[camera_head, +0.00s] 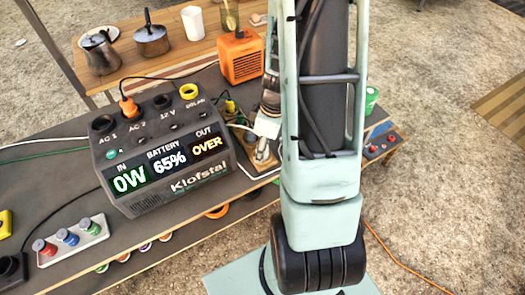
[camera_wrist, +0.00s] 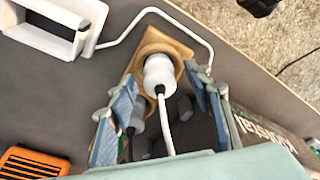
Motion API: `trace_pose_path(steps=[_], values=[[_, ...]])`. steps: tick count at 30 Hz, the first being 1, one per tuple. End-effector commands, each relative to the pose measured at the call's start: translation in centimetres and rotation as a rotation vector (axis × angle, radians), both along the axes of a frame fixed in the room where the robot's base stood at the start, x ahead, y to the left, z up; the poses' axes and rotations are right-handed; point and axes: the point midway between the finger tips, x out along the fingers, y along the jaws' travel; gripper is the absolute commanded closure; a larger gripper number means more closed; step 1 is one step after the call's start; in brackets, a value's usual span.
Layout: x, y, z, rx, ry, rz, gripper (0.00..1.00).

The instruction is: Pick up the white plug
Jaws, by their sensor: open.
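The white plug (camera_wrist: 158,72) is in the wrist view, seated in a tan wooden block (camera_wrist: 183,50) on the dark tabletop. Its pale cord runs down the picture toward my gripper's base. My gripper (camera_wrist: 160,92) is open, with one blue finger pad on the left of the plug and one on the right. Gaps show between the pads and the plug; whether the tips are level with it in height I cannot tell. In the head view my arm hides much of this spot.
A power station (camera_head: 165,150) labelled Klofstal stands close beside, also in the wrist view (camera_wrist: 270,128). An orange box (camera_head: 241,57) stands behind. A white cable loops around the wooden block. A tray of coloured knobs (camera_head: 72,256) lies at the front left.

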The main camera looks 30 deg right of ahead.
Motion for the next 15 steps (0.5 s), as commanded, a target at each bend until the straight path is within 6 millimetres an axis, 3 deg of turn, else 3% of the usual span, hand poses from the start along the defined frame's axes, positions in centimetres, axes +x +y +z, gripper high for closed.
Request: trace_pose_path(steps=[4,15], values=[[0.02,-0.01,0.04,0.0,0.0,0.0,0.55],[0.01,-0.02,0.06,0.0,0.0,0.0,0.96]])
